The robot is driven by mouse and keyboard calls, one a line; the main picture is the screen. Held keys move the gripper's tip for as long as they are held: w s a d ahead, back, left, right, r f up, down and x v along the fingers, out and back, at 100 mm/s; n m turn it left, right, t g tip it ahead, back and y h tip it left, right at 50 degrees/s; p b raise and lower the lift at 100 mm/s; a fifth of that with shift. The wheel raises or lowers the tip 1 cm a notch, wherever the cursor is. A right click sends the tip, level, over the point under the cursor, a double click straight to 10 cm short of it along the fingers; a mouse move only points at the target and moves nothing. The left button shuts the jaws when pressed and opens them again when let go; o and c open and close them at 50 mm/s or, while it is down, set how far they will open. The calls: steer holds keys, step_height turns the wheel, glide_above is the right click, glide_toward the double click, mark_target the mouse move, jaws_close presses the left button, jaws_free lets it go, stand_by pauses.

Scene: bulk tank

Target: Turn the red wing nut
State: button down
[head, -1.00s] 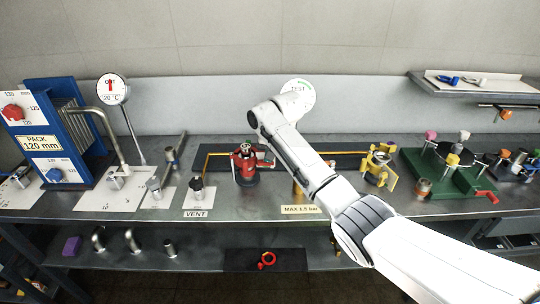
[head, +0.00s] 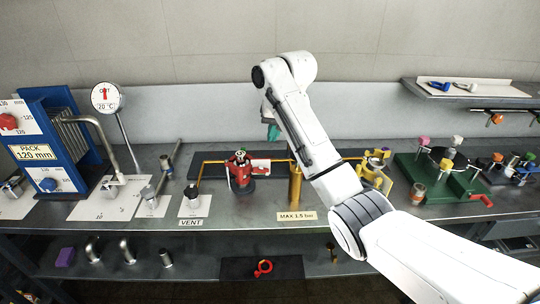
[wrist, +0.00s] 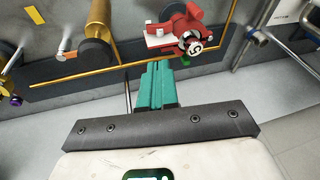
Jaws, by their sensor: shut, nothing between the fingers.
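I cannot single out the red wing nut with certainty. A red fixture (head: 241,170) with a dark base stands on the bench in the head view, left of the gold post. A red ring-shaped part (head: 263,267) with a small projection lies on a dark mat on the lower shelf. My gripper (head: 272,134) is raised behind the bench items, partly hidden by my arm. Its green fingers (wrist: 151,72) are together and empty, apart from the red fixture.
A gold post (head: 295,183) and gold pipe are close to the red fixture. The blue plate pack (head: 50,150) with red and blue knobs stands left. A yellow part (head: 376,168) and a green-based carousel (head: 450,183) stand right. The front bench strip is mostly clear.

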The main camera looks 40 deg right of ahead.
mark_target(268, 171)
steer(key=w+f+n+y+b, duration=0.1)
steer(key=f+n+b, duration=0.2)
steer(key=f+n, duration=0.1)
steer(key=w+f+n+g+y+b, duration=0.1)
steer(key=f+n+b, duration=0.2)
steer(key=n, duration=0.4)
steer(key=w+d+f+n+y+b, duration=0.1)
steer(key=f+n+b, duration=0.2)
steer(key=f+n, duration=0.1)
steer(key=shift+f+n+g, duration=0.3)
steer(key=shift+f+n, duration=0.1)
steer(key=shift+n, duration=0.5)
steer(key=shift+x, duration=0.8)
steer(key=shift+s+d, duration=0.1)
steer(key=shift+s, duration=0.05)
steer(key=shift+s+d+f+p, duration=0.2)
steer(key=shift+d+f+p, duration=0.1)
steer(key=shift+f+p, duration=0.15)
steer(key=shift+r, duration=0.1)
